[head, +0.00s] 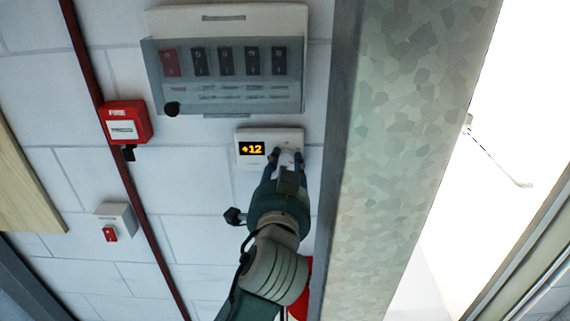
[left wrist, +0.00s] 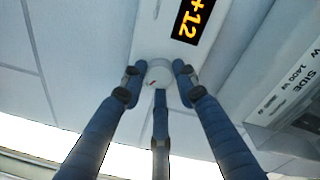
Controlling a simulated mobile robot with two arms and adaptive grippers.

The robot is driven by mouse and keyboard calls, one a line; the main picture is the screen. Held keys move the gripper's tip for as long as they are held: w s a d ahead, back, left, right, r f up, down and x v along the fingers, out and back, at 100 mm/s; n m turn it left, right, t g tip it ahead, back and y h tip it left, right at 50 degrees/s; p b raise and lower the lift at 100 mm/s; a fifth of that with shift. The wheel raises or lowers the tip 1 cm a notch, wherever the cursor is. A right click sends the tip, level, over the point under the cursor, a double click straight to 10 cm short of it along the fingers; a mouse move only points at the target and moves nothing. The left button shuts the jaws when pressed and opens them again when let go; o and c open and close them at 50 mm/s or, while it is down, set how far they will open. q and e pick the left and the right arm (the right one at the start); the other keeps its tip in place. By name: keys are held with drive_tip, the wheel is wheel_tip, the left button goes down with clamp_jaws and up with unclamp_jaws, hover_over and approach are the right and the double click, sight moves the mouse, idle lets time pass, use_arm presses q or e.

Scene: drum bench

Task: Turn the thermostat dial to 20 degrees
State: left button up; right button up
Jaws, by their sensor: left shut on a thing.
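The thermostat (head: 247,163) is a white wall unit below the switch panel in the head view. Its display (head: 252,149) reads +12 in orange, and the same digits show in the left wrist view (left wrist: 196,22). The round white dial (left wrist: 158,74) has a small red mark and sits beside the display. My left gripper (head: 287,156) is at the dial, with its blue fingers around it; in the left wrist view (left wrist: 159,80) the fingers are on the dial's sides and it is shut on it. In the head view the gripper mostly hides the dial. My right gripper is not in view.
A switch panel (head: 225,103) with a row of breakers is above the thermostat. A red fire call box (head: 125,121) and a small box with a red switch (head: 117,221) are to the left. A speckled column (head: 400,130) stands close on the right.

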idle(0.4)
use_arm(q)
drive_tip(key=o, duration=1.1)
drive_tip(key=shift+o, duration=0.2)
drive_tip(key=shift+s, duration=0.1)
drive_tip(key=s, duration=1.1)
drive_tip(key=shift+s+a+r, duration=0.3)
drive_tip(key=shift+s+a, duration=0.05)
drive_tip(key=shift+s, duration=0.05)
